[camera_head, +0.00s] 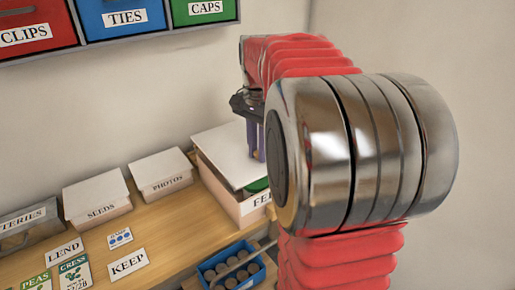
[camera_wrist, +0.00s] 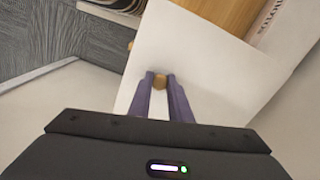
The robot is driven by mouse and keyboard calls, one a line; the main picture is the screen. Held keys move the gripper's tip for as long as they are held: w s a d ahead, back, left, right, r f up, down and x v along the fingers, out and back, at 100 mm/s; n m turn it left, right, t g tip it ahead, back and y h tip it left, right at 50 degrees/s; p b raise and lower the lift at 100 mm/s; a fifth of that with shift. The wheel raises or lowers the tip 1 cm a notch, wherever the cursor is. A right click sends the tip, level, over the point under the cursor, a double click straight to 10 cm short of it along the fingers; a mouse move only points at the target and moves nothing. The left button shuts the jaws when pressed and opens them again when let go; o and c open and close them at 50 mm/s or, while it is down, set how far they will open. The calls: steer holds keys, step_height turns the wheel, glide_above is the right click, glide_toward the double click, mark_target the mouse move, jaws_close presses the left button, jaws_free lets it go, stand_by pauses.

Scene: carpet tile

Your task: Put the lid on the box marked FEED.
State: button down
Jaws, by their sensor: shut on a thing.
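The box marked FEED (camera_head: 252,204) stands at the right end of the wooden bench, its label partly hidden by my arm. A white lid (camera_head: 222,152) is over the box, set askew, and something green shows in the box at its near right corner. I cannot tell whether the lid touches the rim. My gripper (camera_head: 256,156) is over the lid, with its purple fingers pointing down. In the wrist view my gripper (camera_wrist: 160,80) is shut on the lid's round brown knob (camera_wrist: 160,84), and the white lid (camera_wrist: 225,70) spreads out beneath.
Lidded boxes marked PHOTOS (camera_head: 161,172) and SEEDS (camera_head: 97,198) stand left of the FEED box. A blue crate (camera_head: 236,270) of brown round things is in front. Bins marked CLIPS, TIES (camera_head: 122,17) and CAPS hang above. Cards lie on the bench (camera_head: 165,225).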

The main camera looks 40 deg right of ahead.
mark_target(258, 165)
steer(key=shift+f, duration=0.1)
steer(key=shift+f, duration=1.8)
steer(key=shift+f, duration=0.1)
steer(key=shift+f, duration=0.85)
stand_by(1.6)
steer(key=c, duration=1.6)
jaws_free()
steer(key=shift+o, duration=0.2)
steer(key=shift+r, duration=0.15)
step_height(258, 165, up, 14)
steer(key=shift+f, duration=0.25)
